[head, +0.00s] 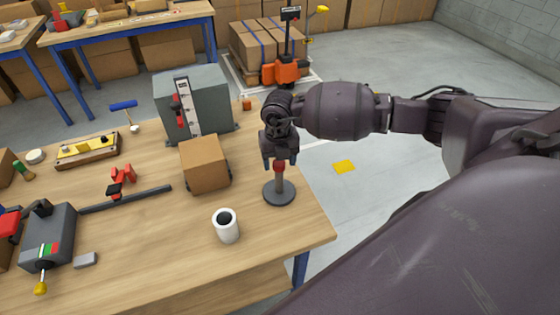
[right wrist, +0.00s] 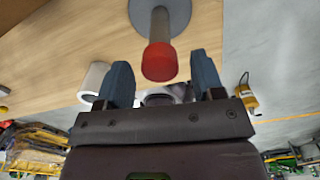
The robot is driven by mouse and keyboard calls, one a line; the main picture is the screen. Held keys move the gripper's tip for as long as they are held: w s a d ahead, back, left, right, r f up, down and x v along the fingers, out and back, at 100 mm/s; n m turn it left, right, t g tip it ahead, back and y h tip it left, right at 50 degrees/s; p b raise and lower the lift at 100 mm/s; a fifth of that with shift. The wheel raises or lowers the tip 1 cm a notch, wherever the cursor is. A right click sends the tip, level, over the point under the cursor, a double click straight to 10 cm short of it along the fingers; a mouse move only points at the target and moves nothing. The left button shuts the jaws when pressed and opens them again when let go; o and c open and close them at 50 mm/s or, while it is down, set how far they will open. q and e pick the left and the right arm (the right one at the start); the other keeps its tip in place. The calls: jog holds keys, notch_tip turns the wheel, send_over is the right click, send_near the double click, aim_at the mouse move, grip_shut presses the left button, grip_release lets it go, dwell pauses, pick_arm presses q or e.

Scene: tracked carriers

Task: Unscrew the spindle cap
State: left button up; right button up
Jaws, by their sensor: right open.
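The red spindle cap (head: 280,167) sits on top of an upright grey spindle (head: 279,186) with a round dark base (head: 271,195), near the right edge of the workbench. My right gripper (head: 280,160) points down over it, open. In the right wrist view the red cap (right wrist: 159,62) is between the two blue-grey fingertips (right wrist: 162,70), with a gap on each side, so neither finger touches it. The spindle's shaft (right wrist: 160,25) also shows there. My left gripper is not in view.
A white mug (head: 226,226) stands left of and nearer than the spindle. A cardboard box (head: 205,165) and a grey machine housing (head: 210,95) stand behind it to the left. The wooden bench top (head: 160,240) is clear in front.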

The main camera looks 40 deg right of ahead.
jog(key=shift+m, duration=0.4)
jog(key=shift+r+m+p, duration=0.1)
jog(key=shift+m+p, duration=0.55)
jog(key=shift+m, duration=0.15)
jog(key=m+p, duration=0.1)
jog(key=m, duration=0.2)
jog(key=shift+p, duration=0.35)
jog(key=m+p, duration=0.2)
jog(key=m, duration=0.3)
